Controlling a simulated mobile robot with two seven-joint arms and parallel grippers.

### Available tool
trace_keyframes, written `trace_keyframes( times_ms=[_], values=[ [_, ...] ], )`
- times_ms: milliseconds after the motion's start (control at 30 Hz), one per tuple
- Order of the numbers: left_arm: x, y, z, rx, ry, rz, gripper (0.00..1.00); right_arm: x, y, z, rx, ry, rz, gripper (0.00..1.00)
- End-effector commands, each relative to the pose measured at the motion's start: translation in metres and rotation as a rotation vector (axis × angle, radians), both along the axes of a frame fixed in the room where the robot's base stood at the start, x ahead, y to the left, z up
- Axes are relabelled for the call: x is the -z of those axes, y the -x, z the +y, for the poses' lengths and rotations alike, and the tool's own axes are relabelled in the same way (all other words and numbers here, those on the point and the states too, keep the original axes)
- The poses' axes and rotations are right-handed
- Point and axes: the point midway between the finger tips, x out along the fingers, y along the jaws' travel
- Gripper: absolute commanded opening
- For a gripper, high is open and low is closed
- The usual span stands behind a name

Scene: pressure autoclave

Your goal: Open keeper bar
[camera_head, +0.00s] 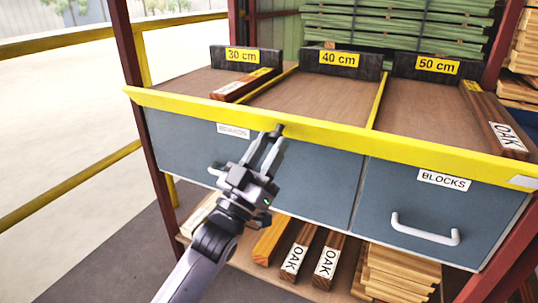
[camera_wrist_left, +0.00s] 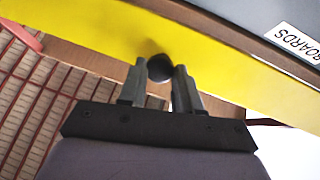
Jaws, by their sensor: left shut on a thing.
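The yellow keeper bar (camera_head: 335,136) runs along the front edge of the sloped shelf, above the grey drawer fronts. It fills the upper part of the left wrist view (camera_wrist_left: 90,40). A small black knob (camera_wrist_left: 160,67) sticks out from the bar; it also shows at the fingertips in the head view (camera_head: 277,129). My left gripper (camera_head: 272,138) is at the knob from below, with one finger on each side (camera_wrist_left: 161,78), shut on it. The right gripper is not in view.
The shelf has lanes marked 30 cm (camera_head: 242,55), 40 cm (camera_head: 338,58) and 50 cm (camera_head: 437,65). A drawer labelled BLOCKS (camera_head: 443,180) has a white handle (camera_head: 425,232). Oak beams (camera_head: 296,258) lie below. Dark red posts (camera_head: 140,100) flank the rack.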

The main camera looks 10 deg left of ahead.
Motion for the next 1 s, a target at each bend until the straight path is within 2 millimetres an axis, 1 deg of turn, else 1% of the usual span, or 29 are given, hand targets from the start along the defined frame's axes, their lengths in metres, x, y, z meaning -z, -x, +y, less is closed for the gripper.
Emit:
trace_keyframes(
  times_ms=[467, 500, 533, 567, 867, 1000],
  values=[
    [0.0006, 0.0003, -0.0005, 0.001, 0.002, -0.009, 0.0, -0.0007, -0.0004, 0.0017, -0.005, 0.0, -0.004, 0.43],
    [0.0006, 0.0003, -0.0005, 0.002, 0.002, -0.008, 0.46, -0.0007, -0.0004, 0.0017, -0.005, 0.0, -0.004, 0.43],
    [0.0006, 0.0003, -0.0005, 0.002, 0.002, -0.008, 0.56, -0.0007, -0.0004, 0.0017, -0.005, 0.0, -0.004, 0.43],
    [0.0006, 0.0003, -0.0004, 0.002, 0.002, -0.008, 0.58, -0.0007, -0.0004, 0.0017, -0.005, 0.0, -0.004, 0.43],
    [0.0015, 0.001, 0.0003, 0.001, 0.002, -0.007, 0.58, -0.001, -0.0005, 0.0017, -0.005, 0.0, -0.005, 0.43],
    [0.0088, 0.0087, 0.0048, -0.001, 0.0, -0.005, 0.58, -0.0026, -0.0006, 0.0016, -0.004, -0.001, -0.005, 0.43]
  ],
)
